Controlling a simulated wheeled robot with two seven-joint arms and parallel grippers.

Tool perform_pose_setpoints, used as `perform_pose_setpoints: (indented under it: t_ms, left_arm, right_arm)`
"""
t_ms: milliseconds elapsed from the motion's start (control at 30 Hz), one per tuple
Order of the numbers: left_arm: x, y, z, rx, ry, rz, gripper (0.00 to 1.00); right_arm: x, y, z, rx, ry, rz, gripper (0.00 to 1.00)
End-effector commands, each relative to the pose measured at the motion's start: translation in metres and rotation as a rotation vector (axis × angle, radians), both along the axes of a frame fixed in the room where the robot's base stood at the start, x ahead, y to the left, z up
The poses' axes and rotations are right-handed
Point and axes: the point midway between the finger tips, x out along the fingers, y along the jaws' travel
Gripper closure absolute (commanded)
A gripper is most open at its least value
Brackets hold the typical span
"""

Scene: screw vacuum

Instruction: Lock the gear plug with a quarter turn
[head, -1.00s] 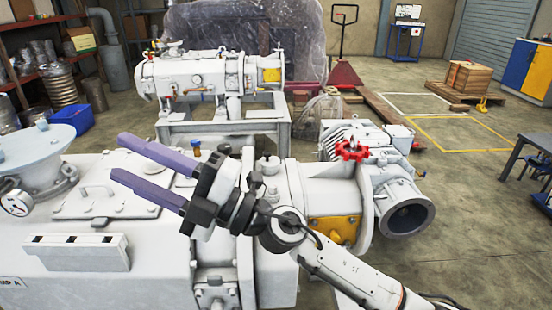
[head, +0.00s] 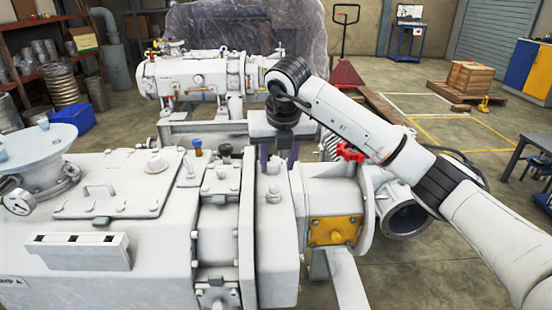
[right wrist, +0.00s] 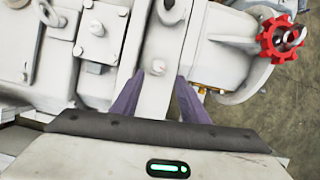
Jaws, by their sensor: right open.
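My right gripper (head: 278,158) points down above the top of the pump's narrow upright housing (head: 277,240). Its two purple fingers are apart, with nothing held between them. In the right wrist view the fingers (right wrist: 155,92) show at the lower middle. A pale round plug (right wrist: 154,68) on the housing top lies just ahead of the gap between them, apart from the fingers. A plug also shows in the head view (head: 273,194), just in front of the fingers. I cannot tell for certain which fitting is the gear plug, nor how it is turned. My left gripper is not in view.
A blue-capped fitting (head: 197,148) and a black-capped one (head: 225,151) stand left of the gripper. A red handwheel (head: 350,152) is close to the right, partly behind my arm; it also shows in the wrist view (right wrist: 281,37). A yellow plate (head: 334,231) is lower right.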

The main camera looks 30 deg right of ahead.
Motion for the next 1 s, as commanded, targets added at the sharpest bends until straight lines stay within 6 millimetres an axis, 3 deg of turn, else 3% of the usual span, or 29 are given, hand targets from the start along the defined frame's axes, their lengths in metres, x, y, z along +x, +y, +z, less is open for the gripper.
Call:
perform_pose_setpoints:
  t_ms: [300,500,900,1000]
  left_arm:
    - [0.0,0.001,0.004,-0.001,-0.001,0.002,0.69]
    - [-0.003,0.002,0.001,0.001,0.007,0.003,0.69]
    - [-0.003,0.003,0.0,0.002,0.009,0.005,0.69]
    - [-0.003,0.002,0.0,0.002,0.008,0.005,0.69]
  right_arm:
    - [0.019,-0.005,-0.053,0.003,0.004,0.003,0.6]
    - [0.029,-0.008,-0.075,0.003,0.002,0.004,0.6]
    - [0.032,-0.009,-0.082,0.003,0.0,0.006,0.6]
    - [0.032,-0.009,-0.082,0.003,0.0,0.006,0.75]
